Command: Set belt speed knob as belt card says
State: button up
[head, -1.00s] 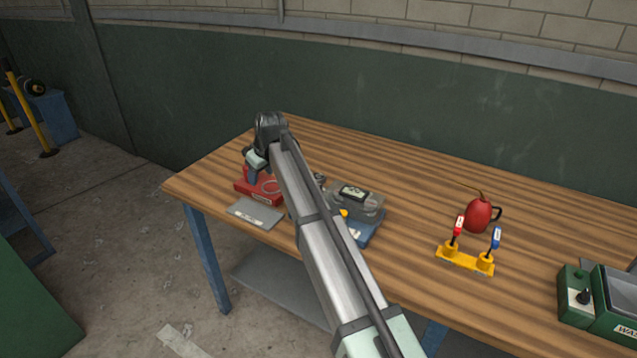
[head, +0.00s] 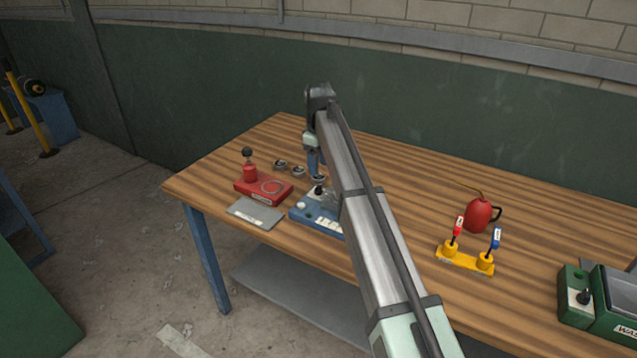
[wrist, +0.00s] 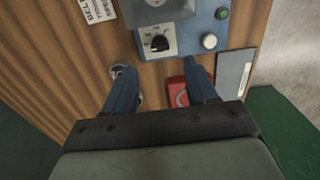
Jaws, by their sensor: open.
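The belt speed knob (wrist: 159,43) is black with a pale pointer mark and sits on a light dial plate on a blue control box (wrist: 185,35). The blue box (head: 308,213) also shows in the head view, partly hidden by my arm. A white card (wrist: 97,10) with partly cut-off lettering, apparently the belt card, lies at the top left of the wrist view. Its setting is not readable. My gripper (wrist: 160,68) is open and empty, with its blue fingers apart and the knob beyond their tips. In the head view my gripper (head: 316,168) hangs above the box's back edge.
A red block with a ring mark and upright handle (head: 263,188) stands left of the box. A grey plate (head: 255,213) lies before it, and small metal rings (head: 290,169) lie behind. A yellow lever stand (head: 465,260), red oil can (head: 479,215) and green unit (head: 590,300) are right.

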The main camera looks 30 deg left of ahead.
aim_at(319, 186)
notch_tip(319, 186, down, 8)
jog(key=shift+r, duration=0.2)
dwell(0.3)
jog(key=c, duration=1.1)
